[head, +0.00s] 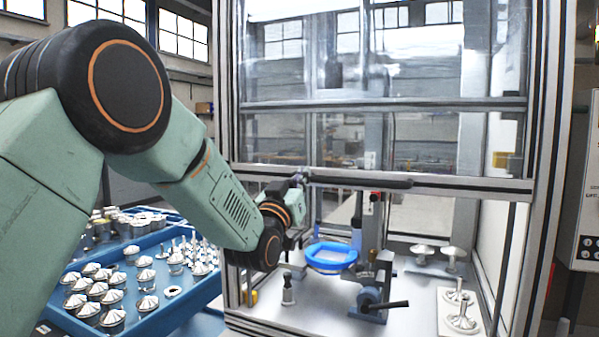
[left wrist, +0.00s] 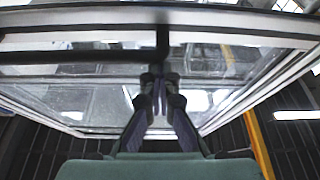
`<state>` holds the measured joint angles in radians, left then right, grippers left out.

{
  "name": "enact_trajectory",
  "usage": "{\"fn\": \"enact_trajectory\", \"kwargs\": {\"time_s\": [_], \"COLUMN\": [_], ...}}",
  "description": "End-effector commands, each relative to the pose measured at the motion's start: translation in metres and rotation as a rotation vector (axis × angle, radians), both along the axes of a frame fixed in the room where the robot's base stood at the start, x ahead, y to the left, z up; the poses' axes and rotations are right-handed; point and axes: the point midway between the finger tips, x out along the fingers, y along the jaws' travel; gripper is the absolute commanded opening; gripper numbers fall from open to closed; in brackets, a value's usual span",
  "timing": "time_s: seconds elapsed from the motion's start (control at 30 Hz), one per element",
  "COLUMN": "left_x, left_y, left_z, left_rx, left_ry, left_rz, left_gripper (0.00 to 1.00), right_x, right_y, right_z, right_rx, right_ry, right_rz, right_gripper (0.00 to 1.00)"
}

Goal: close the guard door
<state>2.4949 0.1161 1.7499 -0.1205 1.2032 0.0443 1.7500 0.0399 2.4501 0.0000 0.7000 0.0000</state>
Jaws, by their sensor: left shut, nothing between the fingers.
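The guard door (head: 450,187) is a clear panel in a metal frame on the front of the machine enclosure. Its bottom rail is raised, with an open gap below. A dark handle bar (head: 370,182) runs along this rail and also shows in the left wrist view (left wrist: 80,57). My left gripper (head: 299,181) is at the left end of the handle. In the left wrist view its fingers (left wrist: 158,88) are shut with nothing between them, close to the handle's end post. Whether they touch it I cannot tell. My right gripper is not in view.
Inside the enclosure stand a blue ring (head: 331,258) on a fixture, a dark clamp (head: 370,300) and several metal parts. A blue tray (head: 85,329) of metal parts lies at left, beneath my left arm. A control box (head: 586,220) is at the right edge.

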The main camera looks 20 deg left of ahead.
Motion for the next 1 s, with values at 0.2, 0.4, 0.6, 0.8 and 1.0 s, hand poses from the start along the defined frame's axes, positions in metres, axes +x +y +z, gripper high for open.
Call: {"fn": "enact_trajectory", "kwargs": {"time_s": [0.2, 0.4, 0.6, 0.8, 1.0], "left_x": [0.002, 0.001, 0.0, -0.001, -0.001], "left_y": [-0.001, -0.001, 0.0, 0.0, 0.0], "left_z": [-0.063, -0.107, -0.154, -0.202, -0.253], "left_rx": [0.002, 0.002, 0.002, 0.002, 0.002], "left_ry": [0.014, 0.014, 0.014, 0.013, 0.013], "left_rz": [-0.002, -0.001, -0.001, -0.001, -0.001], "left_gripper": [0.0, 0.0, 0.0, 0.0, 0.0], "right_x": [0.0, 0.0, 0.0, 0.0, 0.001], "right_y": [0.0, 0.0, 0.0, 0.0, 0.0], "right_z": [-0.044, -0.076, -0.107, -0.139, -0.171], "right_rx": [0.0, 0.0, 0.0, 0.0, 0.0], "right_ry": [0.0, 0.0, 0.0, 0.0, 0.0], "right_rz": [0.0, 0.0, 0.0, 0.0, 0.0], "right_gripper": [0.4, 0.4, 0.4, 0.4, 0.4]}}
